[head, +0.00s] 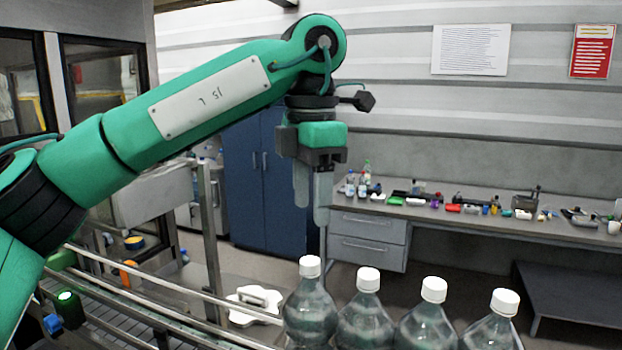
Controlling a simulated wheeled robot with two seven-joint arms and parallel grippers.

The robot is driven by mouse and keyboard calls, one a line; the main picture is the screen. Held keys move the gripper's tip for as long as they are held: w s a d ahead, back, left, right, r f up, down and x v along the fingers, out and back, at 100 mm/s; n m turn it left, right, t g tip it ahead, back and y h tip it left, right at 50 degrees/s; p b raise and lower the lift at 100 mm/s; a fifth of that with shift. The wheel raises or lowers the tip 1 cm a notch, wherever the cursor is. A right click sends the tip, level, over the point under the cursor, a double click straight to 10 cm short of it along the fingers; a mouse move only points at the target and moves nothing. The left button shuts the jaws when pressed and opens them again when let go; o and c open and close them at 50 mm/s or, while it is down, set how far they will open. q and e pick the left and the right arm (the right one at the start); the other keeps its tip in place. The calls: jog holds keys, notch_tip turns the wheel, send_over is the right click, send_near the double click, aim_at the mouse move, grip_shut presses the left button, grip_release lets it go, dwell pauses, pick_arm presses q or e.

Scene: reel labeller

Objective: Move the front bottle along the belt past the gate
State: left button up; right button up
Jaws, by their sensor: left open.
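Several clear bottles with white caps stand upright in a row at the bottom of the head view. The leftmost bottle (309,312) heads the left end of the row. Beside it stand a second bottle (366,318), a third (427,322) and one at the right (493,328). Their lower parts are cut off by the frame. My left gripper (312,200) is open and empty, fingers pointing down, above the leftmost bottle in the picture and apart from it. The belt (100,318) shows at the lower left. I cannot make out the gate clearly. My right gripper is not in view.
Metal guide rails (160,285) run along the belt at the lower left. A white lobed part (254,300) lies left of the bottles. A metal post (209,235) stands beyond the rails. A cluttered workbench (470,217) and a blue cabinet (252,185) stand behind.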

aim_at(310, 261)
pick_arm(q)
notch_tip(310, 261, down, 3)
jog(key=shift+r, duration=0.1)
notch_tip(310, 261, down, 7)
jog(key=p, duration=0.3)
jog(key=shift+w, duration=0.15)
jog(key=shift+f, duration=0.95)
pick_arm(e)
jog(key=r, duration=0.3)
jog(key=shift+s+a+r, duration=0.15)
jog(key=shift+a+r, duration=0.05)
pick_arm(q)
jog(key=shift+c, duration=0.2)
grip_shut()
jog(key=shift+f, duration=0.25)
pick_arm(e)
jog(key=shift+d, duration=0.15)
